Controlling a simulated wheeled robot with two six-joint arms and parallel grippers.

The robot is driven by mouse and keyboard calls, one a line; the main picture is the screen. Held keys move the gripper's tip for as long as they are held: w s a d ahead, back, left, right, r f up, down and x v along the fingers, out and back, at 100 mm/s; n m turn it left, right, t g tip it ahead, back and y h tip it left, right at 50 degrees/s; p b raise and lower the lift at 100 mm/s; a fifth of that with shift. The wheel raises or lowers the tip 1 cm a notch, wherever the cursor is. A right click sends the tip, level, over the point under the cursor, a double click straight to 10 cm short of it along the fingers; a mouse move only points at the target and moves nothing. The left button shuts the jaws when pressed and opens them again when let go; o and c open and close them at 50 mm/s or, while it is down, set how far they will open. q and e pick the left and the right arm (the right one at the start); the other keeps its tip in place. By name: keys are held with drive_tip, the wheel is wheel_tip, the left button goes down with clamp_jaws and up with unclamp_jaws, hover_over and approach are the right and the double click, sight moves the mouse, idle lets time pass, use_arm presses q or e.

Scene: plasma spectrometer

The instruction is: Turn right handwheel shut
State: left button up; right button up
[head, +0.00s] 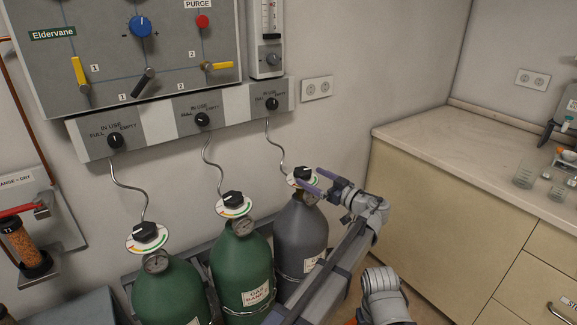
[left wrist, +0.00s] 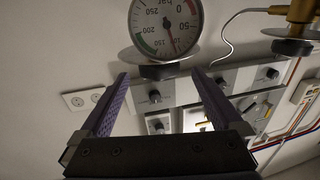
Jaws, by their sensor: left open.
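The right handwheel (head: 302,173) is a black knob over a white, coloured-scale disc on top of the grey cylinder (head: 300,232). My left gripper (head: 315,182) is open, with its purple fingers close by this handwheel at its right side. In the left wrist view the black handwheel (left wrist: 165,71) lies just ahead of the gap between the two fingertips (left wrist: 160,80). I cannot tell whether the fingers touch it. My right gripper does not show.
Two green cylinders (head: 242,268) with their own black handwheels (head: 233,198) stand to the left. Curved thin pipes (head: 275,147) rise to a grey wall strip (head: 184,118) with several knobs.

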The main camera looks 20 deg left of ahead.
sight(296, 168)
use_arm(q)
drive_tip(key=shift+x, duration=3.9)
drive_tip(key=c, duration=1.3)
